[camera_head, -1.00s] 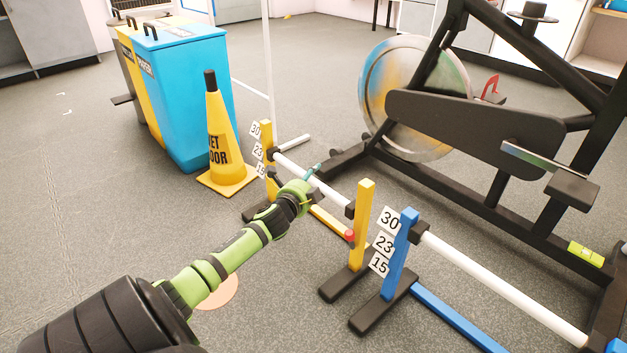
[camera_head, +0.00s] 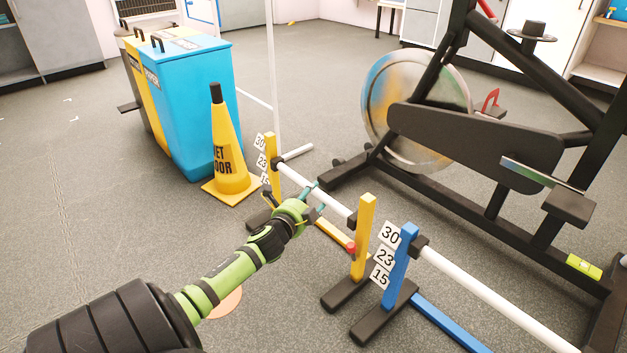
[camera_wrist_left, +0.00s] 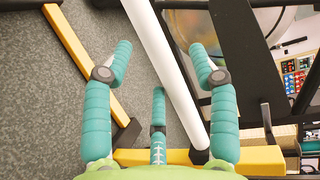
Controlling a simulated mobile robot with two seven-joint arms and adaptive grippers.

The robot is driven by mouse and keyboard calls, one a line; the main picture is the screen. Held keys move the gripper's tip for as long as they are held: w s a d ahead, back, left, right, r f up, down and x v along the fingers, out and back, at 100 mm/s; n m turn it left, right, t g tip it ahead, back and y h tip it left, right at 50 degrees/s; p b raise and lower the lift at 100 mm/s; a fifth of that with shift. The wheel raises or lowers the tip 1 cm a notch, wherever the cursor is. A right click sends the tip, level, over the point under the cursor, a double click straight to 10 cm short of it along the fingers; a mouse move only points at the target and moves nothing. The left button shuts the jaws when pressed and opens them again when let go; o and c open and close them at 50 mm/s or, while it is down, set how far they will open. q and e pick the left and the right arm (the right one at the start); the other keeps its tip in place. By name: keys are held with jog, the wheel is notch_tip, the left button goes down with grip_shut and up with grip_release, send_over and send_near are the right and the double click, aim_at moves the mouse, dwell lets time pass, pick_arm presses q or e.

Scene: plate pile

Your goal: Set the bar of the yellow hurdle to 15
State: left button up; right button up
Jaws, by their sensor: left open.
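The yellow hurdle has a yellow near post (camera_head: 363,240) and a yellow far post (camera_head: 270,150) with cards reading 30, 23 and 15. Its white bar (camera_head: 331,201) runs between them, held by black clamps. At the far post the clamp looks about level with the 23 card. My left gripper (camera_head: 312,192) is open at the bar. In the left wrist view the bar (camera_wrist_left: 165,70) passes between the open teal fingers of the gripper (camera_wrist_left: 160,55); I cannot tell if they touch it. My right gripper is not in view.
A blue hurdle (camera_head: 398,265) with its own white bar stands close on the right. An exercise bike (camera_head: 470,150) stands behind the bars. A yellow wet-floor cone (camera_head: 228,150) and bins (camera_head: 190,100) stand beyond the far post. Floor at left is clear.

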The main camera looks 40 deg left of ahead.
pick_arm(q)
jog(key=shift+p+v, duration=1.2)
jog(key=shift+v, duration=0.9)
jog(key=shift+r, duration=0.1)
